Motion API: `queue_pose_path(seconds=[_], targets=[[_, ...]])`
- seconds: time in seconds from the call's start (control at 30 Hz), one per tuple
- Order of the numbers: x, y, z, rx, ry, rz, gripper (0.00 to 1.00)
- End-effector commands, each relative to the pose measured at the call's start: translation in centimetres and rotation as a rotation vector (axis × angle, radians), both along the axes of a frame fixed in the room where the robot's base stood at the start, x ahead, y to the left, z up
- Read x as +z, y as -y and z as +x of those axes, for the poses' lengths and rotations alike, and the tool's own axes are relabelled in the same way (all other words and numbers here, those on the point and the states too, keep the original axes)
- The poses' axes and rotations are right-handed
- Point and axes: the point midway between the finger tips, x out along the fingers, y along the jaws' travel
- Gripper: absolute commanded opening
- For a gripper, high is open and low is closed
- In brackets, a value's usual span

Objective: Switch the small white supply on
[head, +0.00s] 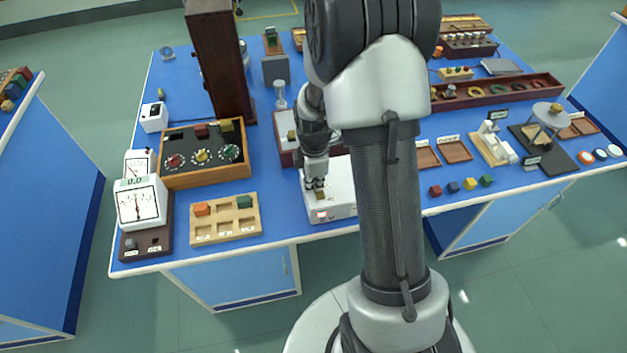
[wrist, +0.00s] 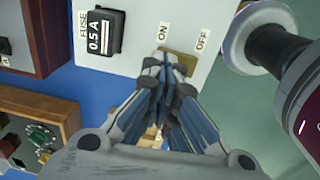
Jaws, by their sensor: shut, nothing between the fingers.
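The small white supply (head: 342,196) stands at the front edge of the blue bench in the head view. Its white face (wrist: 140,48) fills the top of the wrist view, with a black 0.5 A fuse holder (wrist: 101,33). A brass switch plate (wrist: 181,62) lies beside the ON and OFF labels. My gripper (head: 318,190) is shut and empty over the front part of the supply. In the wrist view my gripper's fingertips (wrist: 168,64) lie over the plate, nearer the ON side. They hide part of it, and I cannot make out the lever or whether they touch it.
Left of the supply are a wooden tray of blocks (head: 225,230) and a meter (head: 140,204). Several coloured cubes (head: 470,184) lie to the right along the bench edge. A dark upright case (head: 219,60) stands behind. The floor in front is clear.

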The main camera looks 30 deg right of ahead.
Motion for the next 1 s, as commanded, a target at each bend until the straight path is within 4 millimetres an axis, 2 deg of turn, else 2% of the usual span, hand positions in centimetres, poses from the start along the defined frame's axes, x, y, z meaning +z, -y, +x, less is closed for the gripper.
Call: queue_pose_path(seconds=[0.5,0.83,1.0], targets=[[0.2,-0.4,-1.5,0.000,0.000,0.000,0.00],[0.3,-0.5,-1.5,0.000,0.001,0.000,0.00],[1.5,-0.9,-1.2,0.001,0.002,-0.001,0.00]])
